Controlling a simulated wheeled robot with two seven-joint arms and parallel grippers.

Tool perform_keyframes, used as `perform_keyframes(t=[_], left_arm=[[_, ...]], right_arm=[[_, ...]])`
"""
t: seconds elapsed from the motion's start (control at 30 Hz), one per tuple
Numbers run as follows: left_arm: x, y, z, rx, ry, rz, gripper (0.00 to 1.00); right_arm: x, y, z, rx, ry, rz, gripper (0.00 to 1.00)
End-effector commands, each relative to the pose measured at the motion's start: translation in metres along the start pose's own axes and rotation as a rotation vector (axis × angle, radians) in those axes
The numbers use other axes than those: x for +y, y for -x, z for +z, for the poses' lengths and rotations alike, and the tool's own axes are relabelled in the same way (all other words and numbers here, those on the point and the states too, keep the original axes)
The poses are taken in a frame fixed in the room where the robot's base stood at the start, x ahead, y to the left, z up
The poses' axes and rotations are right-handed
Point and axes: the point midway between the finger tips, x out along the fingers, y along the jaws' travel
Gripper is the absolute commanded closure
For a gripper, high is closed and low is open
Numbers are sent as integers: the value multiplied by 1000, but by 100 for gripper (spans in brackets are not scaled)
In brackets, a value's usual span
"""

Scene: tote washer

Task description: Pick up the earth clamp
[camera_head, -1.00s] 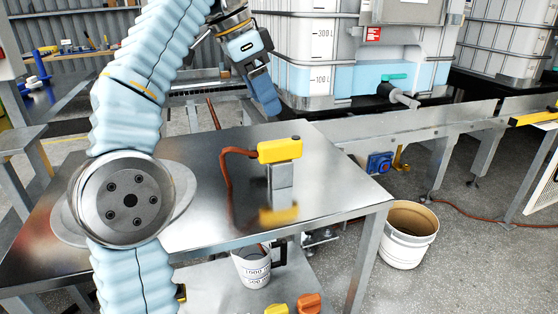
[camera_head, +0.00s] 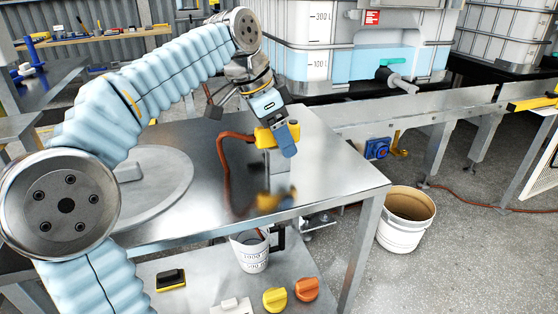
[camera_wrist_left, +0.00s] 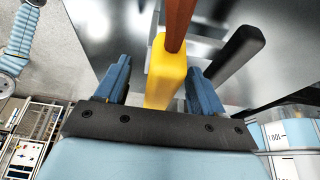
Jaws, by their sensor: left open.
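The earth clamp (camera_head: 265,137) has a yellow body with an orange-red cable. It sits on a small metal block (camera_head: 278,160) on the steel table (camera_head: 330,170). My left gripper (camera_head: 284,138) is at the clamp, its blue finger covering the clamp's right part in the head view. In the left wrist view, the open blue fingers (camera_wrist_left: 160,88) stand either side of the yellow clamp body (camera_wrist_left: 164,75), with gaps visible. A black bar (camera_wrist_left: 235,50) lies beyond the right finger there. My right gripper is out of view.
A round flat grey disc (camera_head: 160,195) lies on the table's left part. A white jug (camera_head: 252,258) and yellow (camera_head: 275,300) and orange (camera_head: 306,289) knob-like things are on the lower shelf. A white bucket (camera_head: 404,235) stands on the floor at right.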

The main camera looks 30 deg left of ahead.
Motion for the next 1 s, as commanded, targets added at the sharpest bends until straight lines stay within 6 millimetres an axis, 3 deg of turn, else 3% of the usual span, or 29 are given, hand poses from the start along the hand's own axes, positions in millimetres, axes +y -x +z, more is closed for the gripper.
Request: perform_keyframes(t=[0.3,0.73,1.0], left_arm=[[0,-8,0,1,0,-1,32],[0,-8,0,1,0,-1,98],[0,-7,-1,2,0,-2,100]], right_arm=[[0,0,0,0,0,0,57],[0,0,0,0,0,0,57],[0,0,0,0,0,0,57]])
